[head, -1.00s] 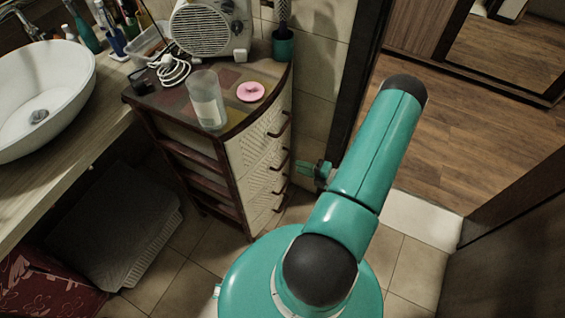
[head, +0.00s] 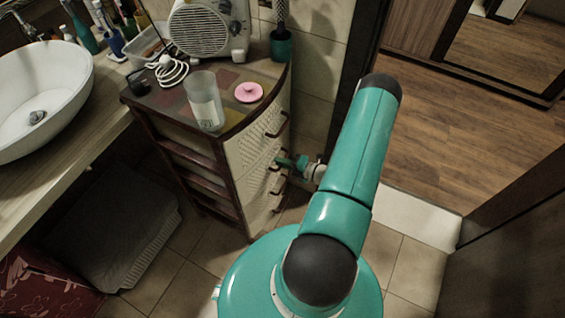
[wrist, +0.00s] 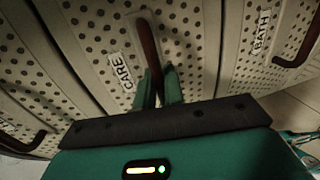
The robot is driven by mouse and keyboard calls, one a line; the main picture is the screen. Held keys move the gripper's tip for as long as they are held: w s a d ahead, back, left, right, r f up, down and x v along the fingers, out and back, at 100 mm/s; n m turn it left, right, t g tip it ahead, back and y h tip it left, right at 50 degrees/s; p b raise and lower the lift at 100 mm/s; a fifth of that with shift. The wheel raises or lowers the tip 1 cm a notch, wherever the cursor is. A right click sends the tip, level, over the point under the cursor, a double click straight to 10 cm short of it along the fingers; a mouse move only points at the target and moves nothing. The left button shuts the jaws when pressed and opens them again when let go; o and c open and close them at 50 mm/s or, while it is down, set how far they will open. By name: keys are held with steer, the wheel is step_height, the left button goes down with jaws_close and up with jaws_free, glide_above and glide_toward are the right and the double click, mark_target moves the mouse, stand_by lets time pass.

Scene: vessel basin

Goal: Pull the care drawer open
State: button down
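The care drawer (wrist: 95,50) has a pale perforated front and a white CARE label (wrist: 122,70) in the wrist view. Its dark brown bar handle (wrist: 147,45) runs toward my gripper (wrist: 157,88). The two green fingers stand on either side of the handle's near end, apart from each other, so my gripper looks open around it. Firm contact cannot be made out. In the head view my gripper (head: 291,162) is at the front of the drawer cabinet (head: 245,150), below its top handle (head: 279,127). The care drawer looks closed, flush with its neighbours.
A BATH drawer (wrist: 262,30) with its own handle (wrist: 300,50) lies beside it in the wrist view. On the cabinet top stand a clear cup (head: 204,100), a pink lid (head: 249,92) and a fan heater (head: 205,30). Tiled floor (head: 200,262) is clear in front.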

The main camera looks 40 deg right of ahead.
steer(key=f+v, duration=0.2)
steer(key=v, duration=0.9)
steer(key=s+f+v, duration=0.1)
steer(key=f+v, duration=0.1)
steer(key=v, duration=1)
steer(key=shift+f, duration=0.4)
steer(key=c, duration=1.6)
jaws_free()
steer(key=shift+o, duration=0.2)
steer(key=v, duration=1.3)
steer(key=shift+s, duration=0.4)
